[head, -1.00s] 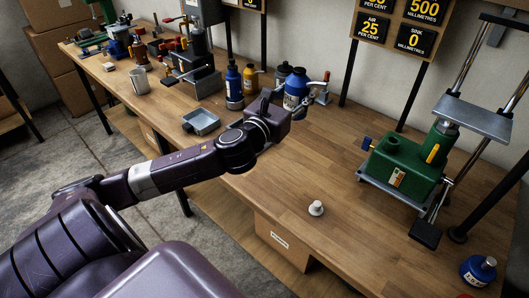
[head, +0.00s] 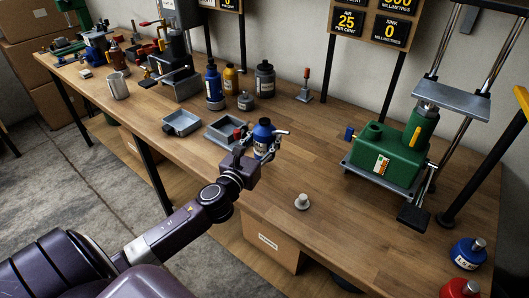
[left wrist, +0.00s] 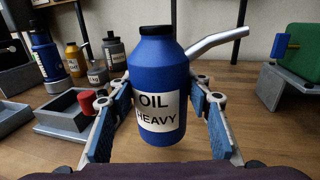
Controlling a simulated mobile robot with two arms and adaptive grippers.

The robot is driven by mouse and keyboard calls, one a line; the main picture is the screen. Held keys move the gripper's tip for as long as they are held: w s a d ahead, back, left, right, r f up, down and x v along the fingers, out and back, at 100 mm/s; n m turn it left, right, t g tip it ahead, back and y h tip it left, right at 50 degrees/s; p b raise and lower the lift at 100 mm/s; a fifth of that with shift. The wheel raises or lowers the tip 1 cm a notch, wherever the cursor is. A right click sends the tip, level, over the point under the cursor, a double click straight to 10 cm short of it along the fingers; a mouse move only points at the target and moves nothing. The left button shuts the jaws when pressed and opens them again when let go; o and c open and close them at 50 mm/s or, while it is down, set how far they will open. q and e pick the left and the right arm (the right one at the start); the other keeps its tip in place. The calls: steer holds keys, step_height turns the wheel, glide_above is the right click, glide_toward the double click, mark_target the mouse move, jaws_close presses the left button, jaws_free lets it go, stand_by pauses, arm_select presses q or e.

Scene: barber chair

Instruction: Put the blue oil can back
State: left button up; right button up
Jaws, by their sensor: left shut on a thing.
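The blue oil can (head: 263,140) has a black cap, a grey spout and a white label reading OIL HEAVY. It is upright in my left gripper (head: 265,146), over the front part of the wooden bench. The left wrist view shows the can (left wrist: 160,75) between the two blue-padded fingers (left wrist: 160,122), its spout pointing up and right. I cannot tell whether its base touches the bench. My right gripper is not in view.
Grey trays (head: 181,122) and a row of bottles (head: 214,88) stand left of and behind the can. A green machine (head: 378,152) and another blue can (head: 468,252) are at right. The bench (head: 325,150) between is clear.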

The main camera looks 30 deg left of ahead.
mark_target(265, 150)
arm_select(q)
steer(key=shift+f+b, duration=0.55)
steer(key=shift+f, duration=1.45)
steer(key=shift+f, duration=0.2)
steer(key=o, duration=1.7)
